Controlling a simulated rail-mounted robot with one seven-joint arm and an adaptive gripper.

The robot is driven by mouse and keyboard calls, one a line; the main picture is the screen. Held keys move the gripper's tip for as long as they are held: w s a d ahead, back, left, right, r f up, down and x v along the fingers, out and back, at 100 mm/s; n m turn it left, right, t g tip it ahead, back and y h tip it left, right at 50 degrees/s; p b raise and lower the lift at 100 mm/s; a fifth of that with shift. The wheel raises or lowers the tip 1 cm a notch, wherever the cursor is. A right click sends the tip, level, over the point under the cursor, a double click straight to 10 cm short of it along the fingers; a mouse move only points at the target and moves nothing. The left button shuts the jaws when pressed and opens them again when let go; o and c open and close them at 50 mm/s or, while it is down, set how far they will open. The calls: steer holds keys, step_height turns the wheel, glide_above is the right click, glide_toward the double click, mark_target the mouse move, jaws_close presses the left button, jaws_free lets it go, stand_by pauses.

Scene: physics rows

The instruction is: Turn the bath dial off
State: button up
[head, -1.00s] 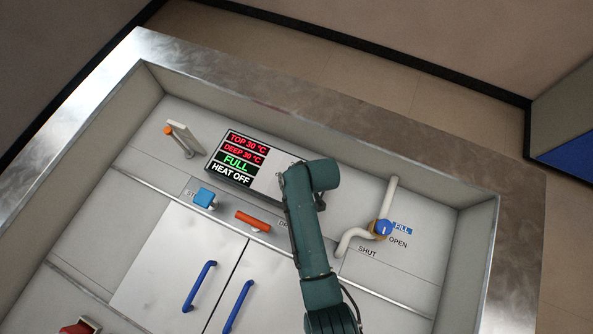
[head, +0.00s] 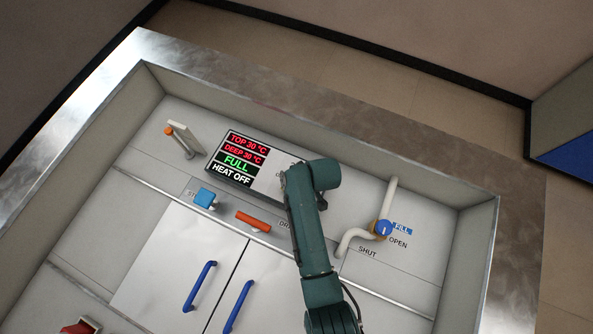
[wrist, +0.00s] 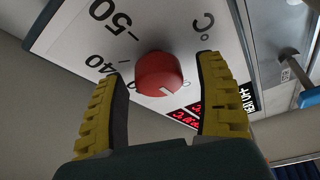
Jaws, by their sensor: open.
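The bath dial (wrist: 158,74) is a round red knob with a white pointer line, on a white panel marked 40, 50 and °C. In the wrist view its pointer line slants toward the lower right, on the side of the display. My gripper (wrist: 163,70) is open, with one yellow-padded finger on each side of the dial; I see gaps between the pads and the knob. In the head view my arm hides the dial and the gripper. The display (head: 236,159) reads TOP 30 °C, DEEP 30 °C, FULL and HEAT OFF.
A blue FILL valve knob (head: 383,229) on a pale pipe stands right of my arm. A red-orange lever (head: 253,221) and a light blue knob (head: 205,198) sit left of it. Blue door handles (head: 199,286) are below. A raised rim (head: 320,109) borders the panel.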

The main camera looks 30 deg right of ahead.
steer(key=shift+r, duration=0.1)
steer(key=v, duration=1.1)
steer(key=shift+s+r, duration=0.25)
steer(key=shift+r, duration=0.1)
